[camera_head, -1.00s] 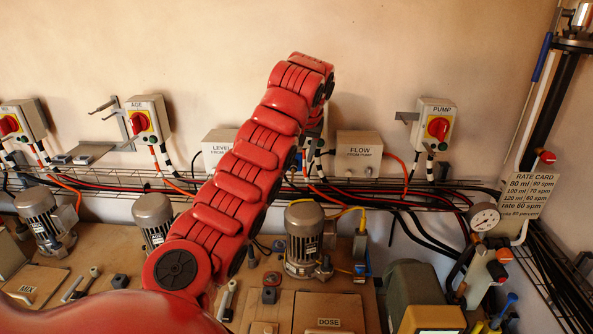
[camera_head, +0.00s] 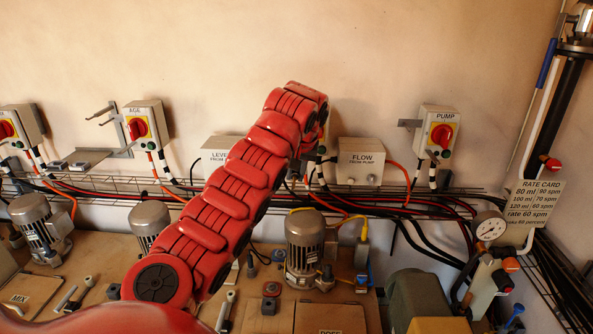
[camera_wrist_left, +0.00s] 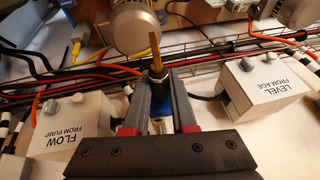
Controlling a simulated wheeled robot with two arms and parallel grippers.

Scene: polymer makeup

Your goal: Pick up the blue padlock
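My left gripper (camera_wrist_left: 158,100) shows in the left wrist view, its two grey fingers either side of a narrow blue piece (camera_wrist_left: 161,96). A dark collar and a brown rod show just beyond that piece. I cannot tell whether the blue piece is the blue padlock, nor whether the fingers touch it. In the head view my red left arm reaches up to the wall between the LEVEL and FLOW boxes and hides the gripper and whatever is there. No clear padlock shape shows in either view. My right gripper is not in view.
The FLOW box (camera_head: 361,160) and LEVEL box (camera_head: 217,153) flank my arm on the wall. The AGE switch (camera_head: 146,125) and PUMP switch (camera_head: 437,130) are farther out. A wire cable tray (camera_head: 440,205) runs below. A motor (camera_head: 304,240) stands on the bench.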

